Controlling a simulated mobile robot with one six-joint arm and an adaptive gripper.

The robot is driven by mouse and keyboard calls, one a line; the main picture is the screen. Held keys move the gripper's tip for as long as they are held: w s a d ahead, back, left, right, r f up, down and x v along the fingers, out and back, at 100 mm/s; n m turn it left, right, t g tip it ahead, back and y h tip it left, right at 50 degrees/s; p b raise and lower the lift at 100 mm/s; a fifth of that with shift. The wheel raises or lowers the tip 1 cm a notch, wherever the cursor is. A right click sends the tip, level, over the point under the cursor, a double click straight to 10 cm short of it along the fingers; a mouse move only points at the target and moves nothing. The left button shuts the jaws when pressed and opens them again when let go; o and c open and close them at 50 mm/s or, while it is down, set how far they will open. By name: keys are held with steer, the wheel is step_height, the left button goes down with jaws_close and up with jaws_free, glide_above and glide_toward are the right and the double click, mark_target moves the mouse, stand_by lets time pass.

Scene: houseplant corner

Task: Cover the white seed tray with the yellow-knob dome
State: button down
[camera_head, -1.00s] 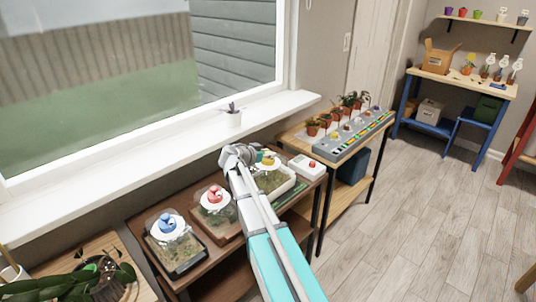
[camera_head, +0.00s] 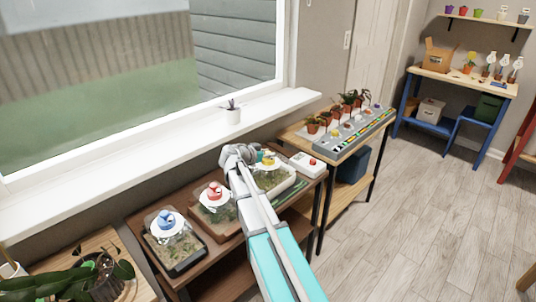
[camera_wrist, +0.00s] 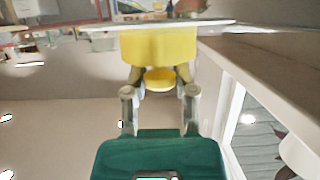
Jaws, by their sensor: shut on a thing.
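The yellow-knob dome (camera_head: 268,166) is at the white seed tray (camera_head: 284,188), at the right part of the brown shelf; I cannot tell whether its rim rests on the tray. My gripper (camera_head: 260,158) is shut on the dome's yellow knob. In the wrist view my gripper (camera_wrist: 160,80) has its two fingers on either side of the yellow knob (camera_wrist: 160,45), with a pale flat edge beyond it. My arm hides part of the tray in the head view.
A red-knob dome (camera_head: 214,195) and a blue-knob dome (camera_head: 168,222) cover trays to the left. A white box with a red button (camera_head: 308,164) is close on the right. The window sill (camera_head: 160,173) runs behind, with a small potted plant (camera_head: 232,112).

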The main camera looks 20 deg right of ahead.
steer(key=shift+f, duration=0.1)
stand_by(0.5)
steer(key=shift+c, duration=1.8)
jaws_free()
steer(key=shift+r, duration=0.2)
